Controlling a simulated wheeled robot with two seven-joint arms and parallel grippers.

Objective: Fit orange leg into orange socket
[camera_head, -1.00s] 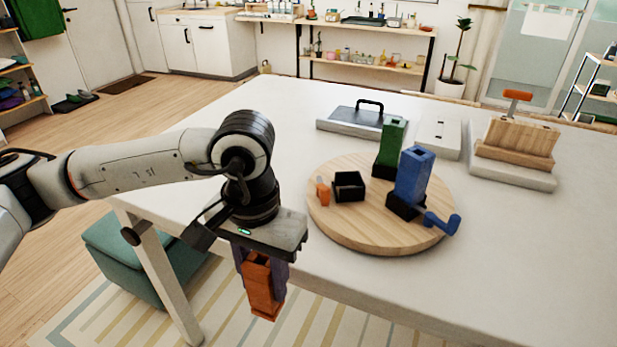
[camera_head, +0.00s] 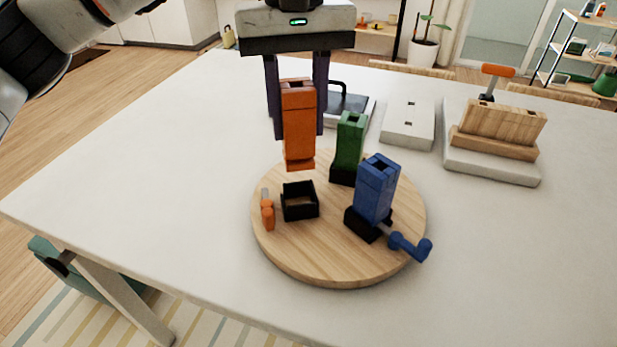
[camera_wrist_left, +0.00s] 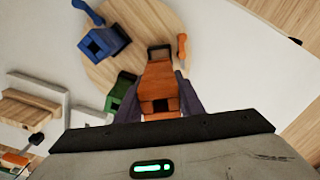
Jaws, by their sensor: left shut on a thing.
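The orange leg (camera_head: 299,125) is upright in my left gripper (camera_head: 297,105), whose two dark fingers are shut on its sides. It hangs above the far part of the round wooden board (camera_head: 330,262), clear of it. It also shows in the left wrist view (camera_wrist_left: 160,88). The empty black square socket (camera_head: 300,201) stands on the board, nearer the camera than the leg, beside a small orange-handled peg (camera_head: 267,212). In the left wrist view the leg partly hides the socket (camera_wrist_left: 160,52). My right gripper is not in view.
A green leg (camera_head: 350,140) and a blue leg (camera_head: 376,190) stand in black sockets on the board, close to the held leg. A blue-handled peg (camera_head: 408,245) juts over the board's rim. A wooden block on a white base (camera_head: 490,165) stands at right. The table's left side is clear.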

